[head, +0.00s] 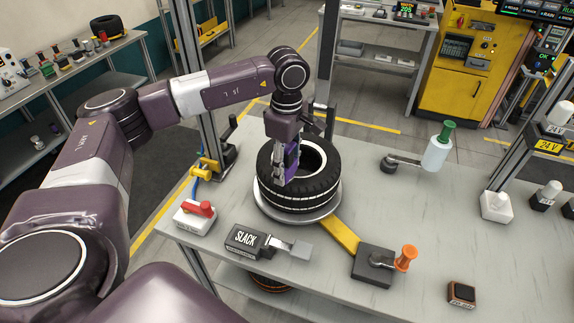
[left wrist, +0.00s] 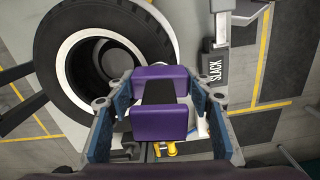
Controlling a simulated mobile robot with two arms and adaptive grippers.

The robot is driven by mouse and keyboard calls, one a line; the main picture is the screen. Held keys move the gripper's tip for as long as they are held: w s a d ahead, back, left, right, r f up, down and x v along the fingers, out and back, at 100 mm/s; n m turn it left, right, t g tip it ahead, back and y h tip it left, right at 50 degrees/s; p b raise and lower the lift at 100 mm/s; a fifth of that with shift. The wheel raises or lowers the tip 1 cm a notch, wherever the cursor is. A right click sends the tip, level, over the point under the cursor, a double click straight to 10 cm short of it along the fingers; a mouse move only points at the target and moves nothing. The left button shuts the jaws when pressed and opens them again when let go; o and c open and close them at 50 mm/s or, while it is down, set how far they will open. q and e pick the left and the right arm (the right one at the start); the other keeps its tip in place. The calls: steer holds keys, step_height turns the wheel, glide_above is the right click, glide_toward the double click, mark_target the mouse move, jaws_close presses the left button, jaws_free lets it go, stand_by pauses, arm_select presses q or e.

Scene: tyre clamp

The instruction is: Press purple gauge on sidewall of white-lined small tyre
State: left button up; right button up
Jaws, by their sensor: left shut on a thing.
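The white-lined tyre (head: 318,193) lies flat on a round metal plate (head: 262,206) on the workbench; its white ring also shows at the upper left of the left wrist view (left wrist: 65,48). My left gripper (head: 286,172) is over the left part of the tyre, pointing down. It is shut on the purple gauge (left wrist: 160,124), which sits between its two fingers in the left wrist view. In the head view the gauge is mostly hidden by the fingers. I cannot tell whether the gauge touches the sidewall. My right gripper is not in view.
A SLACK block (head: 247,240) with a metal lever and a red-handled switch (head: 196,213) stand in front of the tyre. An orange-knobbed lever (head: 404,259) is front right. The bench's right middle is mostly clear.

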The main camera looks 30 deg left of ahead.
mark_target(287, 147)
arm_select(q)
steer(key=shift+f, duration=0.3)
steer(key=shift+s+f+b, duration=0.2)
steer(key=shift+f+b, duration=0.05)
steer(key=shift+b, duration=0.2)
stand_by(1.2)
steer(key=shift+r, duration=0.1)
steer(key=shift+w+r+p, duration=0.15)
steer(key=shift+r+p, duration=0.4)
steer(key=shift+r, duration=0.3)
steer(key=shift+r+p, duration=1.45)
steer(key=shift+r, duration=1.35)
